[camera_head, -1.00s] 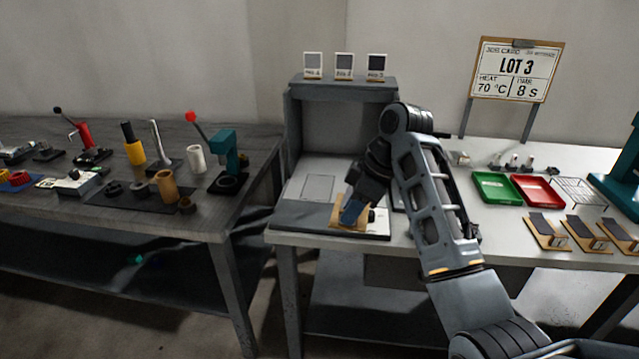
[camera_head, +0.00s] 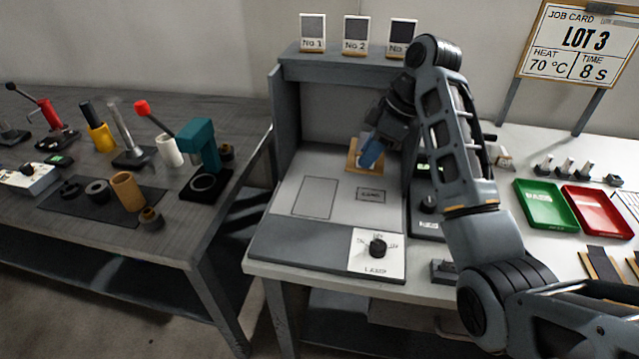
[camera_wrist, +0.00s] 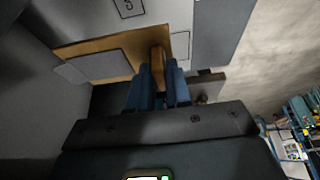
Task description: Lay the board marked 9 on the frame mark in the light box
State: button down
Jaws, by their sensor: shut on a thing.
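My gripper (camera_head: 368,153) is inside the grey light box (camera_head: 287,150), near its back right. Its blue fingers, also in the wrist view (camera_wrist: 158,88), are shut on an upright wooden part of a tan board (camera_head: 352,160). The board carries a grey patch, clear in the wrist view (camera_wrist: 98,66). I cannot read a 9 on it. The frame mark (camera_head: 315,197), a thin dark rectangle on the light box floor, lies bare to the left and in front of the board. Whether the board touches the floor is unclear.
A small card mark (camera_head: 374,194) is on the floor right of the frame mark. A lamp knob (camera_head: 377,246) is at the front. Numbered sample cards (camera_head: 355,36) stand on top of the box. Green (camera_head: 545,204) and red (camera_head: 598,211) trays lie to the right.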

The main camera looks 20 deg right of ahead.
jog(key=w+a+f, duration=0.1)
jog(key=a+f, duration=0.1)
jog(key=a, duration=0.1)
jog(key=w+a+f+p, duration=0.1)
jog(key=a+f, duration=0.1)
jog(key=a, duration=0.2)
jog(key=w+a+f, duration=0.1)
jog(key=a+f, duration=0.2)
jog(key=a, duration=0.1)
jog(key=shift+w, duration=0.1)
jog(key=shift+f+p, duration=0.5)
jog(key=shift+f, duration=1.5)
jog(key=c, duration=1.1)
grip_release()
jog(key=shift+o, duration=0.2)
jog(key=v, duration=1.2)
jog(key=shift+b, duration=0.3)
